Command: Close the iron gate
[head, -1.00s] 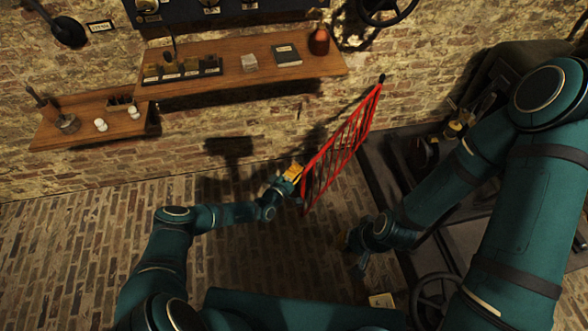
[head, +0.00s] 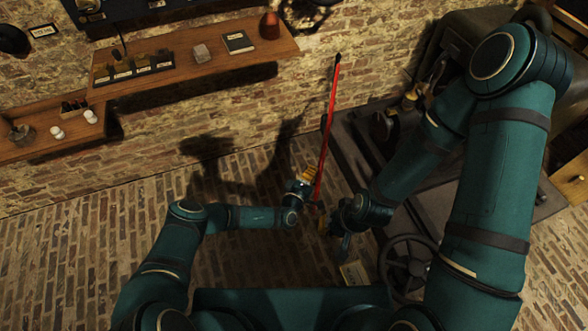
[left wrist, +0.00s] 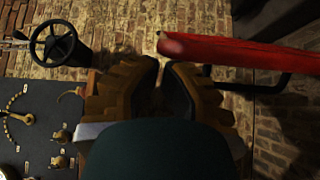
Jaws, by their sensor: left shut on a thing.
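The red iron gate (head: 329,130) shows nearly edge-on in the head view, standing out from the brick wall toward me. In the left wrist view, a red bar of the gate (left wrist: 240,50) crosses the upper right, with a dark handle-like bar just below it. My left gripper (head: 309,180) is at the gate's near end and is shut on it. In the left wrist view its ribbed yellow fingers (left wrist: 165,85) are close together; the exact grip point is hidden between them. My right gripper (head: 330,226) is to the right and slightly below, apart from the gate; its fingers are dark and unclear.
A wooden shelf (head: 225,67) with small items and a lower shelf (head: 45,145) are on the wall at left. Dark machinery and a handwheel (head: 408,262) stand right of the gate. The brick floor (head: 110,220) at left is clear.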

